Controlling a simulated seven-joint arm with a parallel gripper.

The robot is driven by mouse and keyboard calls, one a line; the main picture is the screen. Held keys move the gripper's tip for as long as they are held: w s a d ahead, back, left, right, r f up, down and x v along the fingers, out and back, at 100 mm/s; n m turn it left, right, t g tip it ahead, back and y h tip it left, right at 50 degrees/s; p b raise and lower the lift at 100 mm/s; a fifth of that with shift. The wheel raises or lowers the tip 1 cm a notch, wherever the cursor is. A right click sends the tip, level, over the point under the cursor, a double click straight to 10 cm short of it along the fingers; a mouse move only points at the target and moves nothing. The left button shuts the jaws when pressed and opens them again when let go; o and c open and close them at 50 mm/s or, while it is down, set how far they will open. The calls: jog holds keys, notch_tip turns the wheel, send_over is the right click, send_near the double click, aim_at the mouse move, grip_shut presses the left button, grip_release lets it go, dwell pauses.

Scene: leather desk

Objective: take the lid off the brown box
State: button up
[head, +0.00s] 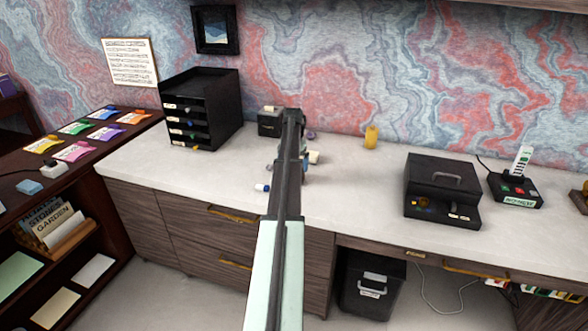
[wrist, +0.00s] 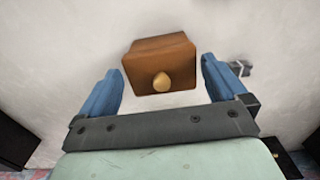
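In the wrist view a brown box (wrist: 158,52) stands on the pale desk top, with a round tan knob (wrist: 160,82) on the face toward my camera. My gripper (wrist: 160,72) is open, its two blue fingers apart on the left and right of the box. The box lies ahead between the fingers, with a gap on each side, and nothing is held. I cannot make out the seam between lid and box. In the head view my arm covers the middle of the desk, and I cannot see the brown box clearly there.
A black case (head: 440,188) and a phone base (head: 515,190) stand at right. Desk between bottle and case is clear.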

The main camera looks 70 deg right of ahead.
jog(key=c, duration=0.7)
notch_tip(320, 180, up, 9)
jog(key=shift+f, duration=0.1)
jog(key=s, duration=0.2)
send_near(318, 201)
notch_tip(318, 201, down, 6)
jog(key=shift+f, duration=0.25)
dwell(0.5)
